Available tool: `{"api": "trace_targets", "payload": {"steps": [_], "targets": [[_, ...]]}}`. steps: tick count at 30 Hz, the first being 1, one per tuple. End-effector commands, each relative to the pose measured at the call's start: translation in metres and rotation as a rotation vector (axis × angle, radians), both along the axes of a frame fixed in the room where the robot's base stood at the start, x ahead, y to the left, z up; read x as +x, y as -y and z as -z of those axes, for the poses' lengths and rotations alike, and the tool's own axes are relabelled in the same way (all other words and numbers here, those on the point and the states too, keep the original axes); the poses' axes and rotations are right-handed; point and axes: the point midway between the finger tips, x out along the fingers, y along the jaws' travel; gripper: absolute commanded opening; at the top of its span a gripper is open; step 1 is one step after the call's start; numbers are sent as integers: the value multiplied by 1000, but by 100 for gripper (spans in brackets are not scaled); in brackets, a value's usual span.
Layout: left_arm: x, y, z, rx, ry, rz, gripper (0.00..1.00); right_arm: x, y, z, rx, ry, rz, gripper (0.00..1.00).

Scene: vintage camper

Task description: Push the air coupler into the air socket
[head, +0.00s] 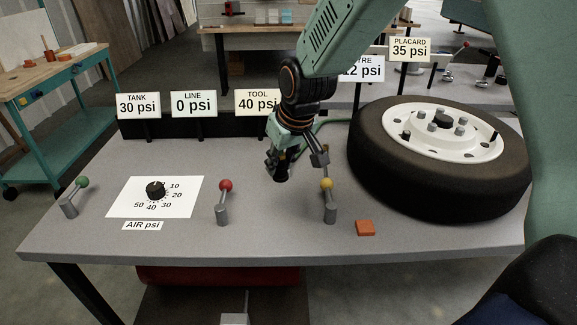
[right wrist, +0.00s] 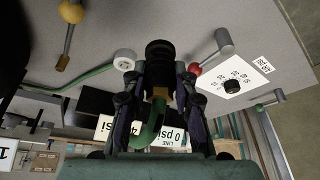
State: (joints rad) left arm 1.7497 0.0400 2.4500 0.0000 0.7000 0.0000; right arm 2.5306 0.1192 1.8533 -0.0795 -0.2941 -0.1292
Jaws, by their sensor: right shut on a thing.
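My right gripper (head: 283,150) reaches down over the middle of the grey bench. In the right wrist view the gripper (right wrist: 160,75) is shut on the air coupler (right wrist: 160,50), a black ribbed cylinder with a brass part and a green hose (right wrist: 152,125) behind it. The coupler's dark end (head: 280,173) shows below the fingers in the head view. A short white round fitting (right wrist: 124,60) is just left of the coupler in the wrist view; I cannot tell whether it is the air socket. No socket shows clearly in the head view. My left gripper is not in view.
A yellow-knobbed lever (head: 329,206) and a red-knobbed lever (head: 223,205) stand close by. A large tyre (head: 375,165) lies to the right. An orange block (head: 365,228) sits in front. A dial card (head: 180,205) and green-knobbed lever (head: 72,200) are left. Psi signs line the back.

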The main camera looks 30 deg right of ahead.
Motion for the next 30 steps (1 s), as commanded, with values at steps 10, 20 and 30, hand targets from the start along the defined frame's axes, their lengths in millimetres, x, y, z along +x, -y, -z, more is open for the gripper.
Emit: {"api": "trace_targets", "payload": {"steps": [10,20,30], "targets": [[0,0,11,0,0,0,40,-27,-61,-63,-5,6,96,0],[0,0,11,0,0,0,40,-32,-68,-69,2,6,114,0],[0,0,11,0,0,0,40,-32,-67,-69,1,6,113,0]]}}
